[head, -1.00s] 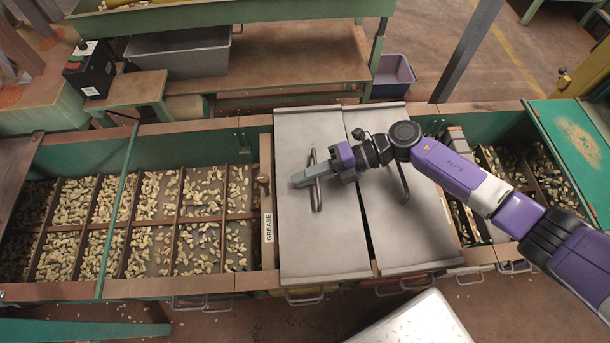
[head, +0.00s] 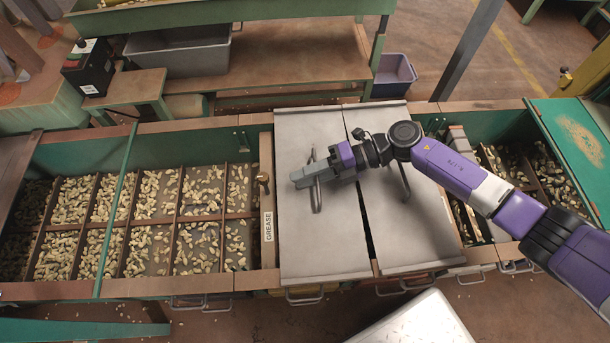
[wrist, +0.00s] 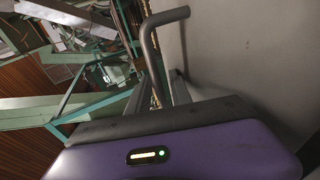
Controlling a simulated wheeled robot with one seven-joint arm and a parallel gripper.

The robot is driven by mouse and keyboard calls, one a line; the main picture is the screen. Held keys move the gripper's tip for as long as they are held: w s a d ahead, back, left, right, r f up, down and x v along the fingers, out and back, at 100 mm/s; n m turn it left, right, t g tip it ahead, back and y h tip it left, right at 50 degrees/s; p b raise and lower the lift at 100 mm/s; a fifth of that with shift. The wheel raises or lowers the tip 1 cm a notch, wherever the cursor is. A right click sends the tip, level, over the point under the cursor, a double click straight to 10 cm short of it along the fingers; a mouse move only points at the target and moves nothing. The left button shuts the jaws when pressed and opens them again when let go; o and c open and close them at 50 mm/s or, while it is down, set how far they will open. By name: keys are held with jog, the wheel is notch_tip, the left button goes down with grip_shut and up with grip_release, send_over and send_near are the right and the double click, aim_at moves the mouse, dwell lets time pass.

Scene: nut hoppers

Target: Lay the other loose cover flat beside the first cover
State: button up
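Two grey metal covers lie flat side by side across the hopper, the left cover (head: 300,245) and the right cover (head: 408,240), with a narrow dark gap between them. Each has a bar handle: the left handle (head: 316,200) and the right handle (head: 405,185), partly behind my arm. My gripper (head: 303,178) is at the left cover's handle, its fingers around the bar. In the wrist view the handle (wrist: 150,45) runs down between the two spread fingers (wrist: 158,95), with some gap showing. The gripper looks open; fingertip contact is hidden.
Open compartments with nuts (head: 150,220) lie left of the covers, beside a strip marked GREASE (head: 268,227). More open compartments (head: 500,170) lie to the right under my arm, near a green lid (head: 575,140). A pale metal surface (head: 420,322) is in front.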

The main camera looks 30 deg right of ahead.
jog(key=shift+f, duration=0.25)
jog(key=shift+s+d, duration=0.1)
jog(key=shift+d, duration=0.15)
jog(key=v, duration=0.5)
jog(key=p+v, duration=0.1)
jog(key=v, duration=0.1)
jog(key=shift+d+r, duration=0.1)
jog(key=shift+r, duration=0.3)
jog(key=shift+r, duration=0.1)
notch_tip(320, 180, up, 8)
jog(key=p, duration=0.6)
dwell(0.3)
